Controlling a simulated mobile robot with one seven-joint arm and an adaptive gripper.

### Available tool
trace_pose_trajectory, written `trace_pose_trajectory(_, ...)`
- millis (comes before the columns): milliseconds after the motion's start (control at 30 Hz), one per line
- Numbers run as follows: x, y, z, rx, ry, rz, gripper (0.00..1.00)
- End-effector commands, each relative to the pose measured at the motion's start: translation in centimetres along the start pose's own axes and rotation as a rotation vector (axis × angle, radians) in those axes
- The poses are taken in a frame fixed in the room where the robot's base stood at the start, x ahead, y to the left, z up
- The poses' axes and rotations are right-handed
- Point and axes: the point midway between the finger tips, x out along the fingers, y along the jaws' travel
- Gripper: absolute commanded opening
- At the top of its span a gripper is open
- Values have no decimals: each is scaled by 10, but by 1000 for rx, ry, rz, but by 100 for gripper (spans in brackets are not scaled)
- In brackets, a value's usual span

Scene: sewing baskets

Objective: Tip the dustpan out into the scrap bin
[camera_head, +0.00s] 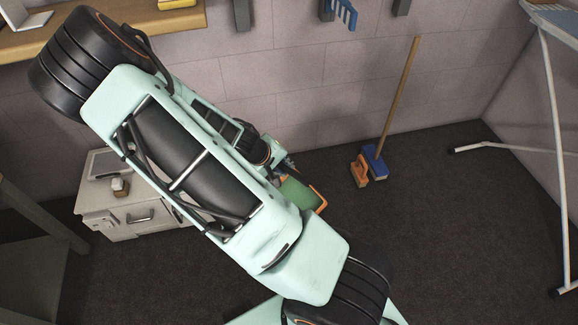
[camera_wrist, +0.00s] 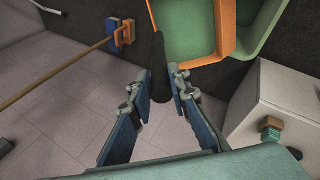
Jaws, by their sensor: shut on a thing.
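My gripper (camera_wrist: 161,82) is shut on a dark handle (camera_wrist: 158,52) in the wrist view. The handle runs up to the dustpan, a green pan (camera_wrist: 188,32) with an orange rim, held out ahead of the fingers. The pan also shows in the head view (camera_head: 297,192), partly hidden behind my arm, which also hides most of my gripper. I cannot see any scraps on the pan. Beside and beyond it in the wrist view is another green-edged thing (camera_wrist: 268,32), cut off by the frame; it may be the scrap bin, but I cannot tell.
A white cabinet (camera_head: 122,222) with small blocks on top stands left of the pan in the head view. Dark floor between is clear.

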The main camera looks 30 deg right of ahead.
Motion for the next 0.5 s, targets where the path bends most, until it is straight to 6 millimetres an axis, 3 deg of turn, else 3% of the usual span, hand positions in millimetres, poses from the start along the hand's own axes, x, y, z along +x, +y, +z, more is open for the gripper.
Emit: trace_pose_trajectory(500, -22, -34, -4, -27, 1, 160, 0)
